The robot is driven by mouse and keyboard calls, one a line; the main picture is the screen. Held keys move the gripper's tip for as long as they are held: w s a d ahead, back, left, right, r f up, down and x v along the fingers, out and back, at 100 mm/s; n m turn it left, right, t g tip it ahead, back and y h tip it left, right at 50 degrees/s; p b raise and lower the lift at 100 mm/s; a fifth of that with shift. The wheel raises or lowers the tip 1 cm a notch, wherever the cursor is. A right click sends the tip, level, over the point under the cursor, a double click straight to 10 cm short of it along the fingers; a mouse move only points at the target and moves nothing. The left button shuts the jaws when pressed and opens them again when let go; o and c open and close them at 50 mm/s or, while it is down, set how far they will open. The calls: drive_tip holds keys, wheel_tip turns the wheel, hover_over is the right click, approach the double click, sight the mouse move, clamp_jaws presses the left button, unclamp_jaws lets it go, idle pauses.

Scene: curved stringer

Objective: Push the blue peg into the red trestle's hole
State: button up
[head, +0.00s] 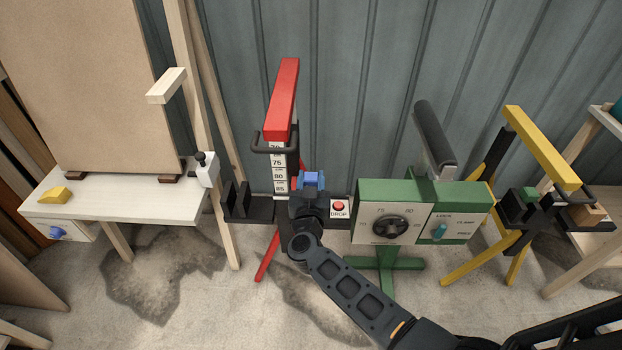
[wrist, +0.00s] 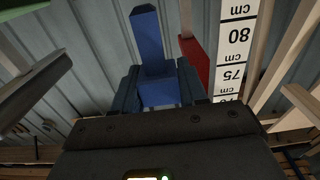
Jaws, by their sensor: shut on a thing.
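The red trestle (head: 284,98) stands left of centre in the head view, with a red top beam on a post marked with a white centimetre scale. Its red side shows right of centre in the wrist view (wrist: 199,62), beside the scale. My gripper (head: 312,192) is in front of the trestle's post, slightly to its right. It is shut on the blue peg (head: 313,180), which also stands between the fingers in the wrist view (wrist: 150,45). I cannot make out the hole, nor whether the peg touches the post.
A red DROP button (head: 339,207) is just right of my gripper. A white table (head: 110,203) with a yellow block (head: 55,195) is at left. Bare floor lies in front.

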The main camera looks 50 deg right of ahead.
drive_tip(key=shift+f+b, duration=1.95)
drive_tip(key=shift+f, duration=1.2)
drive_tip(key=o, duration=1.1)
drive_tip(key=shift+a, duration=0.1)
drive_tip(key=shift+p+v, duration=0.6)
drive_tip(key=shift+v, duration=3.25)
drive_tip(key=s+a+r+n+t+y+p, duration=0.1)
drive_tip(key=s+a+r+n+t+y, duration=0.35)
drive_tip(key=s, duration=0.45)
drive_tip(key=s+a+r+n+t+y, duration=0.1)
drive_tip(key=s+a+r+t+y, duration=0.1)
drive_tip(key=s+a+r+y, duration=0.45)
drive_tip(key=s+a+r+n+g+y, duration=0.1)
drive_tip(key=s+a+r, duration=0.1)
drive_tip(key=s+r, duration=0.2)
drive_tip(key=s+a+r+n+y+p, duration=0.1)
drive_tip(key=s+r+n, duration=0.1)
drive_tip(key=s+r, duration=0.2)
drive_tip(key=s+a+r+n+g+y, duration=0.1)
drive_tip(key=s+a+r+n, duration=0.1)
drive_tip(key=s+r, duration=0.3)
drive_tip(key=shift+s+a+g, duration=0.15)
drive_tip(key=shift+s+g, duration=0.05)
drive_tip(key=shift+s, duration=0.8)
drive_tip(key=shift+s+a+g, duration=0.15)
drive_tip(key=shift+s, duration=0.9)
